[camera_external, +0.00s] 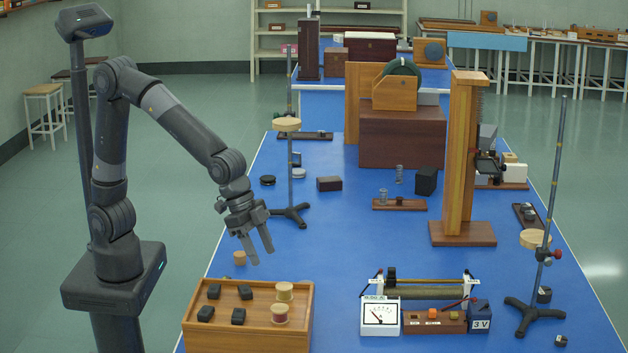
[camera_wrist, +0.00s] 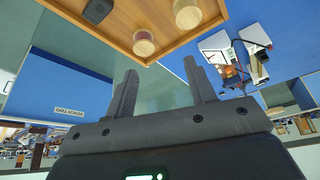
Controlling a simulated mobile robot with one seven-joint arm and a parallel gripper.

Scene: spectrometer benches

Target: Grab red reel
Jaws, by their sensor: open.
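The red reel (camera_external: 280,315) stands upright on the wooden tray board (camera_external: 245,335) at the front left of the blue bench. It has a pale wooden top and a dark red winding. A yellowish reel (camera_external: 284,291) stands just behind it. My gripper (camera_external: 257,254) is open and empty, pointing down above the bench behind the tray. Its two fingers (camera_wrist: 162,85) are apart in the wrist view, touching neither reel.
Several black blocks (camera_external: 239,316) sit on the tray left of the reels. A cork (camera_external: 239,257) lies just behind the tray. A meter (camera_external: 380,316) and rheostat (camera_external: 425,291) stand to the right. A ring stand (camera_external: 290,190) is behind my gripper. Bench between tray and meter is clear.

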